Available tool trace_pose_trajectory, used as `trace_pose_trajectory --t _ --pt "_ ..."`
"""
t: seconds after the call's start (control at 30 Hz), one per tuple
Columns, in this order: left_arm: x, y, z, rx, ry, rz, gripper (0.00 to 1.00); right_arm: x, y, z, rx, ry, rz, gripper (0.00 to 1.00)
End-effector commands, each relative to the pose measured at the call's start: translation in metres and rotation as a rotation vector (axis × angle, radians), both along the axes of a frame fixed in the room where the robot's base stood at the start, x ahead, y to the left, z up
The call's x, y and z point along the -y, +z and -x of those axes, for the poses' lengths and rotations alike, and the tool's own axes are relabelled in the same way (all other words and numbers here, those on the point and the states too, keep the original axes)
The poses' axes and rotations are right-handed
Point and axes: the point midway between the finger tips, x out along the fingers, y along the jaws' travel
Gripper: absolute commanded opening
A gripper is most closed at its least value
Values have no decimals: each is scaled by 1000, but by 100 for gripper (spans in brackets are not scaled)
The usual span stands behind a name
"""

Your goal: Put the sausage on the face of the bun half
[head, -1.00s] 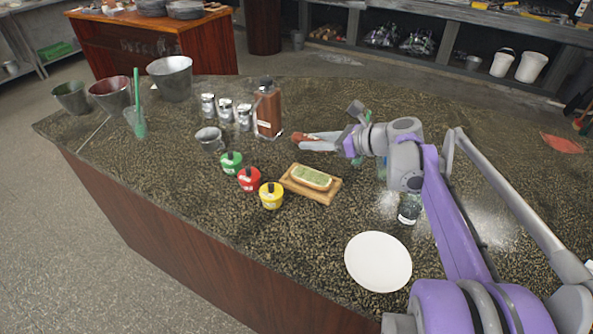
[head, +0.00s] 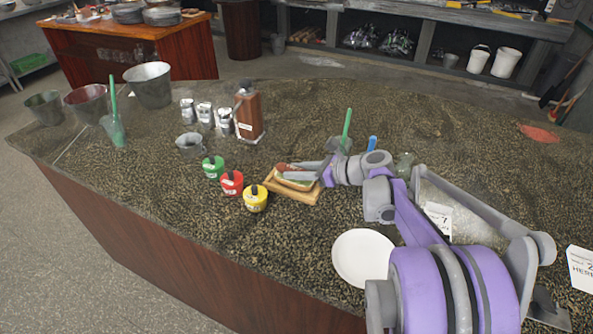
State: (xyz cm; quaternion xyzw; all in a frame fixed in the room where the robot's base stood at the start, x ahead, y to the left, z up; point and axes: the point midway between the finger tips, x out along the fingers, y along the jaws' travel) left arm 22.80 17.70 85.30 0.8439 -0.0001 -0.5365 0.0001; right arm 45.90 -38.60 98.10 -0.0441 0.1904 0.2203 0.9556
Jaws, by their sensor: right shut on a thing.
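The sausage (head: 284,167), reddish brown, shows in the head view at the tip of my right gripper (head: 300,171). My right gripper is shut on it, reaching in from the right. The bun half (head: 296,184) lies on a small wooden board (head: 291,194) directly below. The sausage and the fingers overlap the far part of the bun half in the picture. I cannot tell whether the sausage touches its face. The fingers hide part of the sausage and bun. My left gripper is not in view.
Green (head: 213,167), red (head: 231,183) and yellow (head: 256,199) pots stand left of the board. A sauce bottle (head: 248,113) and metal shakers (head: 206,115) stand behind. A white plate (head: 361,257) lies in front, beside my right arm. The counter's left front is clear.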

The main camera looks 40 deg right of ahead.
Motion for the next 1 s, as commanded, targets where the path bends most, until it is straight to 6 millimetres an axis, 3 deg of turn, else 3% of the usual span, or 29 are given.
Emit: trace_pose_trajectory --t 0.07,0.1,0.23,0.63,1.0 --pt "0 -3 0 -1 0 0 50 0 -3 0 0 0 0 0" --pt "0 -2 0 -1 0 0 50 0 -3 0 0 0 0 39" --pt "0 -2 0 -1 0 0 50 0 -2 0 0 0 0 62" --pt "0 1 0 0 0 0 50 2 3 3 0 -1 0 64" --pt "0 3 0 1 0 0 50 33 31 64 0 -6 0 64"
